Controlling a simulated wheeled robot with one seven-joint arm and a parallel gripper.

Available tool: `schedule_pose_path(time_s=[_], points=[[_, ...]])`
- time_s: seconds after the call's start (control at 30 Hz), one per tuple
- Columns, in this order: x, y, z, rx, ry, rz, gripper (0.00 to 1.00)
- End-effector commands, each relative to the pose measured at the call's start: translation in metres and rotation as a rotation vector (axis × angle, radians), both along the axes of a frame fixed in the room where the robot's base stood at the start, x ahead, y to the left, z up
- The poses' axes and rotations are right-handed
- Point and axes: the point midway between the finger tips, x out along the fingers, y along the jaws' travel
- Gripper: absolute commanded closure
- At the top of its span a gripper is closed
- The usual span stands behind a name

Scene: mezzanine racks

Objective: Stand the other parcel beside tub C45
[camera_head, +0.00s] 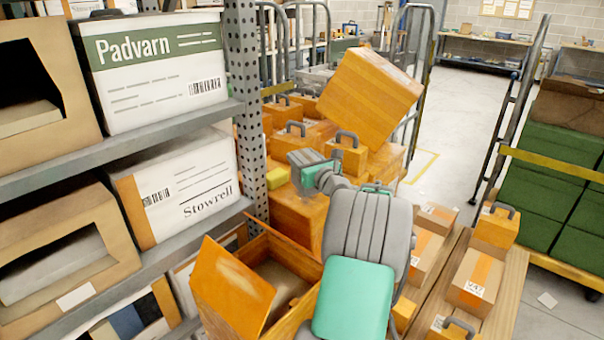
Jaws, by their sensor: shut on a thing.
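A plain orange box (370,97), perhaps the parcel, is tilted in the air above several handled boxes. My gripper (309,163) is at its lower left, and my arm reaches up from the bottom of the picture. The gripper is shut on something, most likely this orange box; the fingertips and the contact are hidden. I cannot make out a C45 label on anything, so I cannot tell which thing is tub C45.
A rack with a perforated post (246,90) stands close on the left, holding cartons. An open box (265,285) is low in front. More boxes (475,280) lie on a wooden surface at right. A trolley with green crates (560,150) stands far right. Floor (455,130) behind is clear.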

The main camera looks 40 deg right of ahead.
Motion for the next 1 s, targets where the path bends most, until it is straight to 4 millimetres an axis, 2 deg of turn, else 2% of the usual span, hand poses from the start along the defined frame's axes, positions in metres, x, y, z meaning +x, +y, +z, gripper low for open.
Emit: schedule_pose_path(time_s=[0.07,0.27,0.4,0.77,0.8,1.0], points=[[0.01,-0.007,-0.015,-0.002,-0.003,0.002,1.0],[0.021,-0.018,-0.032,-0.004,-0.004,0.0,1.0],[0.02,-0.017,-0.057,-0.003,-0.002,0.0,1.0],[0.02,-0.017,-0.062,-0.004,-0.004,0.0,1.0],[0.02,-0.017,-0.063,-0.003,-0.002,0.0,0.46],[0.02,-0.017,-0.063,-0.003,-0.002,0.0,0.29]])
